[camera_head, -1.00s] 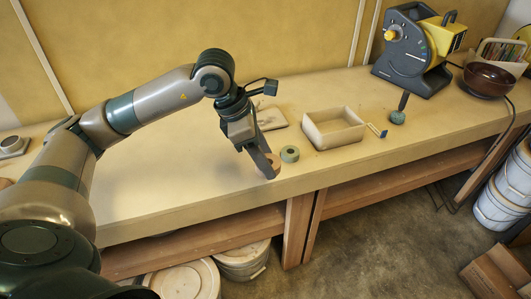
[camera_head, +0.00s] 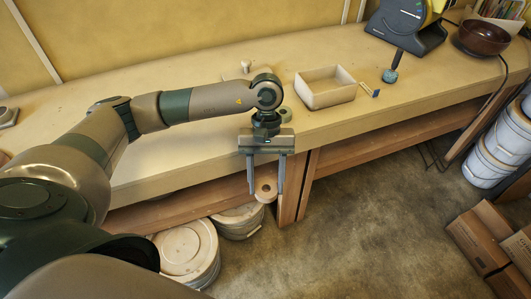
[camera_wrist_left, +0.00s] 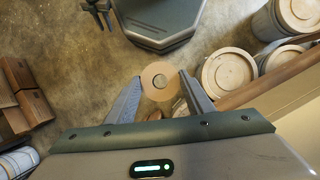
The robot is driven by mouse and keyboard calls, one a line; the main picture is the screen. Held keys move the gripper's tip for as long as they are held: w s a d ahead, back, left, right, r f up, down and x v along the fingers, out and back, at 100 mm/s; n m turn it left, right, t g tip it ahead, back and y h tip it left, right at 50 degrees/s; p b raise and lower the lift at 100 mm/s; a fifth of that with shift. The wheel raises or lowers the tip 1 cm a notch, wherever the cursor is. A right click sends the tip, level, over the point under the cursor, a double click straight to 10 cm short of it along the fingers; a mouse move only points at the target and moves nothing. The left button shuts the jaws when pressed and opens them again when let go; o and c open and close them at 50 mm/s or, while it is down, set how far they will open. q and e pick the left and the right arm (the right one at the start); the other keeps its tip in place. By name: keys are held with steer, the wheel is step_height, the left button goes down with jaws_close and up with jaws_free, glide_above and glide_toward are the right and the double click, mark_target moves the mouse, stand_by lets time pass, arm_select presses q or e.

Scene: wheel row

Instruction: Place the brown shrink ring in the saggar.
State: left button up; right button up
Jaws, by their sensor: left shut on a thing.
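The brown shrink ring (camera_head: 266,196) is a tan-brown ring with a round hole, held between the two fingers of my left gripper (camera_head: 266,184). In the left wrist view the ring (camera_wrist_left: 148,83) sits between the fingertips (camera_wrist_left: 160,90), its hole facing the camera. The gripper points down, out past the bench's front edge, with floor and lower shelf behind it. The saggar (camera_head: 327,99) is an open cream rectangular box on the bench, right of and beyond the gripper; it looks empty.
A grey-green ring (camera_head: 286,113) lies on the bench (camera_head: 400,110), partly hidden behind my left wrist. Right of the saggar are a small tool (camera_head: 369,90) and a dark-handled tool with a green base (camera_head: 390,75). Lidded tubs (camera_head: 188,250) stand below the bench.

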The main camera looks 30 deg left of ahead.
mark_target(265, 193)
arm_select(q)
steer(key=s+f+m, duration=0.1)
steer(key=m, duration=0.1)
steer(key=f+m+y, duration=0.1)
steer(key=m, duration=0.1)
steer(key=s+d+f+m+y, duration=0.1)
steer(key=shift+s+f+m, duration=0.15)
steer(key=shift+s+m, duration=0.2)
steer(key=shift+m, duration=0.05)
steer(key=shift+a, duration=0.1)
